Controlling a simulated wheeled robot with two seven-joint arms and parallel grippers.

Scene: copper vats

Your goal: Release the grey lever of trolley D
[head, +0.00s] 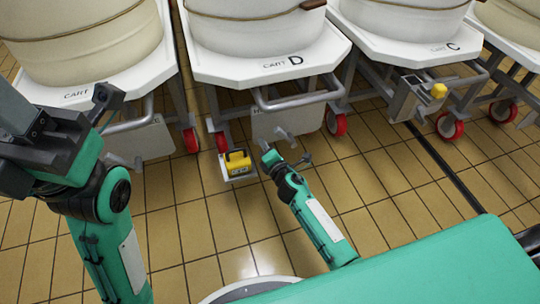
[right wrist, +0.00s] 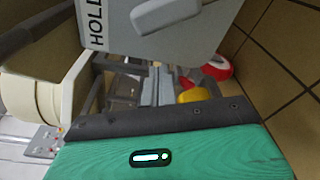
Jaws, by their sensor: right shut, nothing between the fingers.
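Trolley D (head: 250,70) stands at the centre of the head view, with a white vat on its labelled top. A grey plate (head: 300,122) hangs below its front handle. The grey lever (head: 283,134) is at the plate's lower part; the right wrist view shows a pale grey lever (right wrist: 165,12) beside the letters HOL, its upper part cut off. My right gripper (head: 270,153) is shut and empty just below the lever; I cannot tell whether they touch. Dark parts of my left arm's end (head: 106,98) show at left, jaws unclear.
Trolley C (head: 430,48) stands at right with a yellow part (head: 438,90); another trolley (head: 85,85) is at left. Red wheels (head: 337,122) stand on the tiled floor (head: 195,225). Floor in front is mostly clear.

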